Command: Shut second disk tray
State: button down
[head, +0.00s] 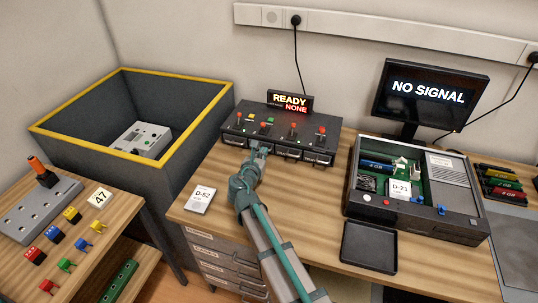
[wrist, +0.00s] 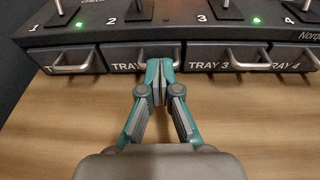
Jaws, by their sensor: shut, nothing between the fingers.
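The dark disk unit (head: 283,128) stands at the back of the wooden desk, with a row of numbered trays along its front. In the wrist view, the second tray (wrist: 122,66) is at centre left, its label partly hidden. Its front looks about level with the tray 3 front (wrist: 228,66), but I cannot tell whether it is fully in. My gripper (wrist: 159,66) is shut and empty, its fingertips at the right part of tray 2, by its metal handle (wrist: 168,47). Contact is unclear. In the head view, my gripper (head: 260,149) reaches the unit's front.
The sign (head: 290,101) on the unit reads READY and NONE. A white D-52 card (head: 200,199) lies on the desk at left. An open case (head: 418,226) and a black tray (head: 369,246) stand at right. The desk before the unit is clear.

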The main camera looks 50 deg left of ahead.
jog(key=shift+w+a+r, duration=0.1)
jog(key=shift+a+r, duration=0.1)
